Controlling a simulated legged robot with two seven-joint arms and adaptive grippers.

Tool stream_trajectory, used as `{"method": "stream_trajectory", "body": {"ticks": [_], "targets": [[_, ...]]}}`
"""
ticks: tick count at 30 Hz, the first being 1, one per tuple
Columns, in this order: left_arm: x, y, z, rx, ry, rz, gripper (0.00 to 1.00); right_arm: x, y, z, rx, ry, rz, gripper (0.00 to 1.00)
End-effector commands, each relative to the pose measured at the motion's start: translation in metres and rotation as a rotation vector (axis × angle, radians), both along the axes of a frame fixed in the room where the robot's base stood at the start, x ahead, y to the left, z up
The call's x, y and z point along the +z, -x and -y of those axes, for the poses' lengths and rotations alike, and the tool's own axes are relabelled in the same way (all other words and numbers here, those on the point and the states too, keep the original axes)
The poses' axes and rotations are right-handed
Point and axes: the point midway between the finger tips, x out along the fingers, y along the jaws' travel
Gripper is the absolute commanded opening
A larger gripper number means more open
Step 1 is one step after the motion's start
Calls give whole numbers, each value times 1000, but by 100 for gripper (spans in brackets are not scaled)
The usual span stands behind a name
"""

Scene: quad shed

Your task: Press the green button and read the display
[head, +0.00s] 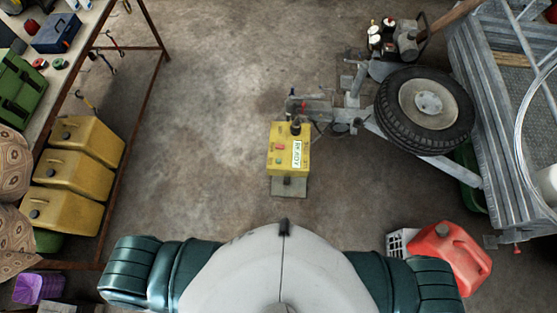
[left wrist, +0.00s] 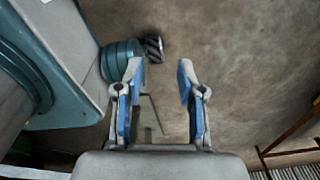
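A yellow box (head: 274,166) stands on a grey base plate in the middle of the head view. Its top carries a white display panel (head: 297,153) with dark sideways lettering that looks like "READY", though it is too small to read surely. A small red part (head: 280,147) and a black knob also show on the box. I cannot make out a green button clearly. My left gripper (left wrist: 160,75) is open and empty, with blue pads, above bare floor in the left wrist view. The box is not recognisable there. Neither gripper shows in the head view.
A trailer with a spare wheel (head: 428,103) and a grey frame stands right of the box. A red fuel can (head: 450,257) is at lower right. Yellow jerrycans (head: 72,178) stand under the workbench at left. Concrete floor between bench and box is clear.

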Motion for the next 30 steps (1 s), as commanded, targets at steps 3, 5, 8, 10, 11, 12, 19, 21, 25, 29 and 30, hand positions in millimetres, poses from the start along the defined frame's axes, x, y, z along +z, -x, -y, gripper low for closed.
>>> {"method": "stream_trajectory", "body": {"ticks": [3, 5, 8, 10, 11, 12, 19, 21, 25, 29, 30], "targets": [[0, 0, 0, 0, 0, 0, 5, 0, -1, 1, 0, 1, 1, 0], [0, 0, 0, 0, 0, 0, 0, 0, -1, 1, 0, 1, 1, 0], [0, 0, 0, 0, 0, 0, 0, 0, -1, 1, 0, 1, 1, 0], [0, 0, 0, 0, 0, 0, 0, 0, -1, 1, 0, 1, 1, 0], [0, 0, 0, 0, 0, 0, 0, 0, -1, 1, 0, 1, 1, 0], [0, 0, 0, 0, 0, 0, 0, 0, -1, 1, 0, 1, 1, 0], [0, 0, 0, 0, 0, 0, 0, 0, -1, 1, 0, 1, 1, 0], [0, 0, 0, 0, 0, 0, 0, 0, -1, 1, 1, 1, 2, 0], [0, 0, 0, 0, 0, 0, 0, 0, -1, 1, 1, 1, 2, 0], [0, 0, 0, 0, 0, 0, 0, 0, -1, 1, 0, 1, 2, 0], [0, 0, 0, 0, 0, 1, 0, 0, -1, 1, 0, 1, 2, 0]]}}
